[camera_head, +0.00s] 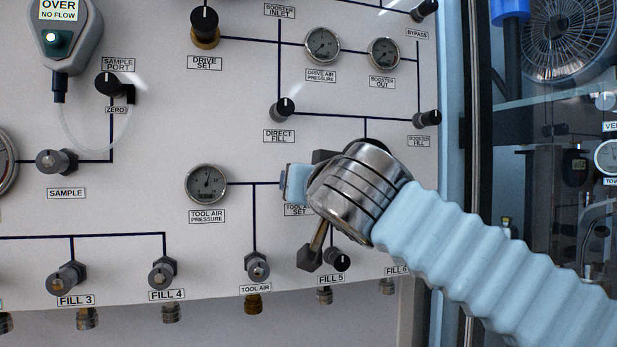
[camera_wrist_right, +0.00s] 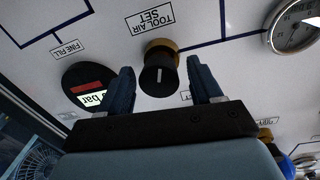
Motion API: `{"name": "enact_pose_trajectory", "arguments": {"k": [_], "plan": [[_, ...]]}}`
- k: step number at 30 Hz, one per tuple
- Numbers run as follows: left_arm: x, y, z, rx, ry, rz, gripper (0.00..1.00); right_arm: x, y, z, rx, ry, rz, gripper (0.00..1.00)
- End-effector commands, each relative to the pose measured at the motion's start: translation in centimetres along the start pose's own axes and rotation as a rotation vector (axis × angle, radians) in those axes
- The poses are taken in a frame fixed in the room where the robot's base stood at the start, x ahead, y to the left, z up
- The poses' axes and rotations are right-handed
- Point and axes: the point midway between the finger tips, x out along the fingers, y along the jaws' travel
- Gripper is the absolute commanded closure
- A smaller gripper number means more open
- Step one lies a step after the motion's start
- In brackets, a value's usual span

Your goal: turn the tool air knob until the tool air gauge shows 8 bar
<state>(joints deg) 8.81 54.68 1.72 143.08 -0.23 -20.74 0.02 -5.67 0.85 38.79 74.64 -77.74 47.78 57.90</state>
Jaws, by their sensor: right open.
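The tool air knob (camera_wrist_right: 158,76) is black with a white line, on a brass collar below the upside-down TOOL AIR SET label (camera_wrist_right: 151,17) in the right wrist view. My right gripper (camera_wrist_right: 160,72) is open, with one finger on each side of the knob; gaps show on both sides. In the head view my right gripper (camera_head: 297,184) hides this knob and part of its label. The round tool air gauge (camera_head: 207,184) is left of my gripper; its needle points roughly upward, its numbers too small to read. Part of its dial shows in the right wrist view (camera_wrist_right: 295,25).
The direct fill knob (camera_head: 282,109) is above my right gripper, and the fill 5 valve (camera_head: 338,259) is below. The tool air outlet valve (camera_head: 257,267) is at lower left. A round dark display (camera_wrist_right: 90,87) lies beside one finger in the right wrist view.

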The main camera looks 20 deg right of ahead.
Motion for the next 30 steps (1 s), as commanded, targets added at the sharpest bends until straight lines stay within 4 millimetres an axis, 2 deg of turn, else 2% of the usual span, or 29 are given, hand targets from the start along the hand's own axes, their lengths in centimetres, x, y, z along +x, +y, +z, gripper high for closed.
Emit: {"name": "enact_pose_trajectory", "arguments": {"k": [10,20,30], "plan": [[-0.07,0.03,0.0,0.0,0.0,0.0,0.57,0.42,0.01,0.03,0.0,0.0,0.0,0.37],[-0.08,0.03,0.0,0.0,0.0,0.0,0.57,0.39,-0.02,0.02,0.0,0.0,-0.001,0.87],[0.31,-0.14,0.0,0.0,0.0,0.0,0.57,0.34,-0.12,0.04,-0.049,0.006,-0.005,0.89]]}}
